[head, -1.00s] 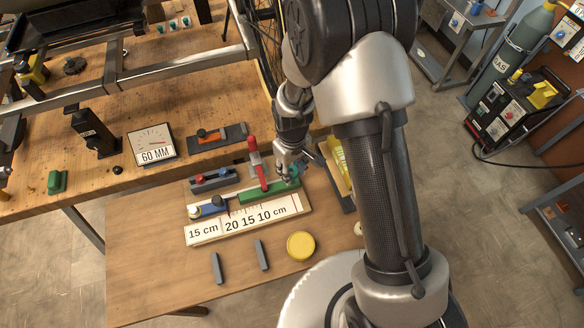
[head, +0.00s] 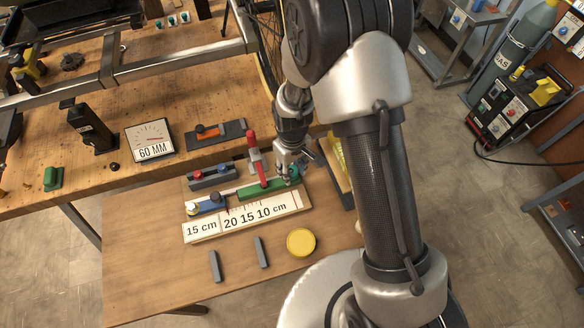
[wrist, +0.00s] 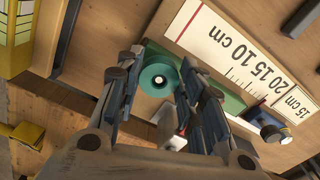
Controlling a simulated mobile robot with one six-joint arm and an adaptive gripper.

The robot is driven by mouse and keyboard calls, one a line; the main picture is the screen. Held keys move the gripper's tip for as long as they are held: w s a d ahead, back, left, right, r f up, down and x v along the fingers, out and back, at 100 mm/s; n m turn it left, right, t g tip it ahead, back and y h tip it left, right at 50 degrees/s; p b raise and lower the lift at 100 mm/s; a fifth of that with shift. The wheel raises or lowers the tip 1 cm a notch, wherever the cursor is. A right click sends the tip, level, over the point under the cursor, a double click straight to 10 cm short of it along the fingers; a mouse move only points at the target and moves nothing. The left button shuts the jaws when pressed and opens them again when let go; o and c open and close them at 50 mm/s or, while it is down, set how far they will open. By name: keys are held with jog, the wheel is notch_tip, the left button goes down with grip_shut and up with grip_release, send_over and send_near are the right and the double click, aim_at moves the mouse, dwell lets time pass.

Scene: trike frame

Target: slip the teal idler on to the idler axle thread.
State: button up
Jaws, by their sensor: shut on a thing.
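The teal idler (wrist: 152,79) is a round flanged wheel with a small bright centre, seen almost face-on in the wrist view. It sits between the fingers of my gripper (wrist: 160,71), which are shut on it. I cannot tell whether the bright centre is the axle thread's end or the idler's bore. In the head view my gripper (head: 289,176) is over the right end of the green block (head: 258,189) on the measuring fixture, and the idler is mostly hidden by the fingers. The idler axle thread cannot be made out clearly.
A scale board (head: 243,217) lies in front of the green block. A red clamp (head: 257,160) stands close left of my gripper. A yellow-sided bin (head: 341,165) is close right.

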jog(key=shift+f+b, duration=0.85)
jog(key=shift+f, duration=0.4)
jog(key=o, duration=1)
jog(key=shift+r, duration=0.15)
notch_tip(320, 180, up, 12)
notch_tip(320, 180, up, 14)
jog(key=m+t, duration=0.2)
jog(key=m, duration=0.1)
send_over(293, 173)
jog(key=s+d, duration=0.5)
jog(key=d, duration=0.1)
jog(key=s+d+r+m+t, duration=0.1)
jog(key=s+d+r+m, duration=0.1)
jog(key=s, duration=0.5)
jog(key=s+d+r+m+t, duration=0.1)
jog(key=s+d+r+m, duration=0.1)
jog(key=s+d+r, duration=0.2)
jog(key=s+r, duration=0.1)
jog(key=s, duration=0.2)
jog(key=shift+r+t, duration=0.15)
jog(key=shift+t, duration=0.15)
